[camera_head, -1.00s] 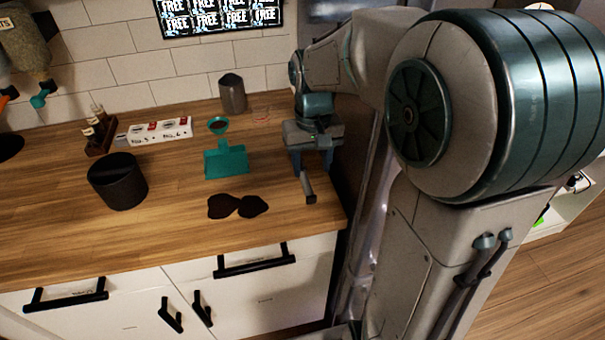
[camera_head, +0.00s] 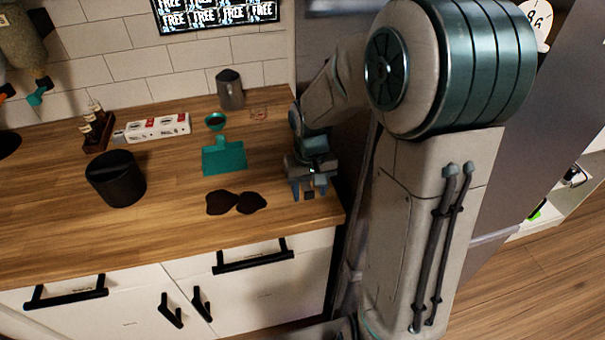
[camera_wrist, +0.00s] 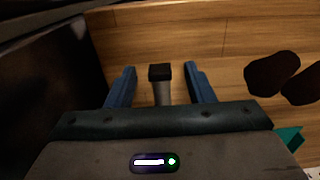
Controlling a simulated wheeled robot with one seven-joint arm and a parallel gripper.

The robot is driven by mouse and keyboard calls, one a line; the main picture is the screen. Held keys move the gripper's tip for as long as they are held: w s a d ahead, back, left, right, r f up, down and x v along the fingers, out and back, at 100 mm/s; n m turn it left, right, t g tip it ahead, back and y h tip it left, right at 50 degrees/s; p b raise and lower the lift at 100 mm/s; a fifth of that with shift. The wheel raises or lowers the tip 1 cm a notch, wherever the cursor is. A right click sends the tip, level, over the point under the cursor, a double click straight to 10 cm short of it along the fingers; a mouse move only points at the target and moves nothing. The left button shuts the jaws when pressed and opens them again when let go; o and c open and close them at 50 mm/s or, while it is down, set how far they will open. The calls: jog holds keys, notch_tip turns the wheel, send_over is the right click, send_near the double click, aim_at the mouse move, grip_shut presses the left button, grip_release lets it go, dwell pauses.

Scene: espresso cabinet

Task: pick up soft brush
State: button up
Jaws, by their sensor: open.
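The soft brush (camera_wrist: 160,73), with a dark block end and a lighter grey shaft, shows between my gripper's blue fingers in the wrist view. My gripper (camera_wrist: 161,85) is open, with one finger on each side of the brush and visible gaps to both. In the head view my gripper (camera_head: 310,191) is low at the counter's right end. There it covers most of the brush, and only a small part (camera_head: 309,194) shows between the fingers. I cannot tell how far the fingertips are above the wood.
Dark brown patches (camera_head: 222,203) lie left of my gripper. A black canister (camera_head: 116,180) stands further left. A dark tall surface borders the counter's right edge.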

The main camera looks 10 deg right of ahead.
grip_shut()
jog(key=shift+r, duration=0.1)
